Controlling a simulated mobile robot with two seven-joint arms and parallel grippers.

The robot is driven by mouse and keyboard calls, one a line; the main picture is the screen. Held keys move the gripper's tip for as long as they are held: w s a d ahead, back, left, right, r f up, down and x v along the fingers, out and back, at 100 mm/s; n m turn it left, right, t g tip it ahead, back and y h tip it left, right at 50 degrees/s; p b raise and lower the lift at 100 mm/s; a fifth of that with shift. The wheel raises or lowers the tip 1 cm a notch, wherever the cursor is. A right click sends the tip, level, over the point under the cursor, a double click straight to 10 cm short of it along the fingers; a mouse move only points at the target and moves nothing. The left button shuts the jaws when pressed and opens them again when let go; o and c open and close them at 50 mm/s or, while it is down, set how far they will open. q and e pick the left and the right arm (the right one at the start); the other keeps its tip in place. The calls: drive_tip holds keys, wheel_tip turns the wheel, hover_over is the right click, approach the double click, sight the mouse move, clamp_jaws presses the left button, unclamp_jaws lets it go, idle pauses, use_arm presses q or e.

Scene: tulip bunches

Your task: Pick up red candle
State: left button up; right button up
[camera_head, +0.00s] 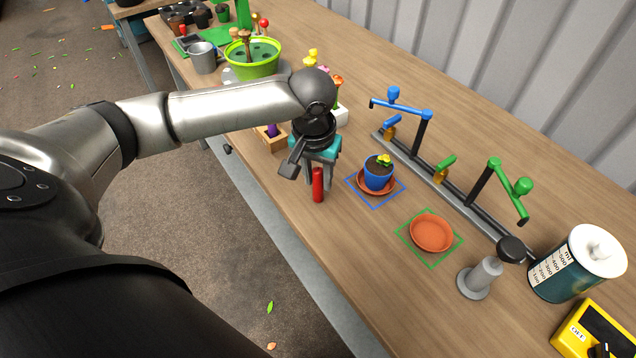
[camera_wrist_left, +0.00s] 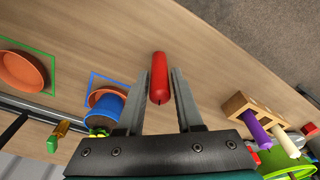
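The red candle (camera_head: 318,185) stands upright on the wooden table near its front edge, left of the blue flower pot. In the left wrist view the candle (camera_wrist_left: 159,78) lies between the two grey fingers. My left gripper (camera_head: 318,184) points down over it. Its fingers (camera_wrist_left: 160,75) are apart on either side of the candle's upper part, with a thin gap visible, more on the right. The gripper is open. The candle's top partly hides behind the fingers in the head view. My right gripper is not in view.
A blue pot (camera_head: 378,173) with a yellow flower sits on a saucer in a blue square, close to the right. An empty terracotta saucer (camera_head: 432,232) lies in a green square. A wooden block (camera_head: 270,138) with a purple item stands behind. The table's front edge is close.

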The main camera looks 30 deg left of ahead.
use_arm(q)
clamp_jaws()
idle(0.3)
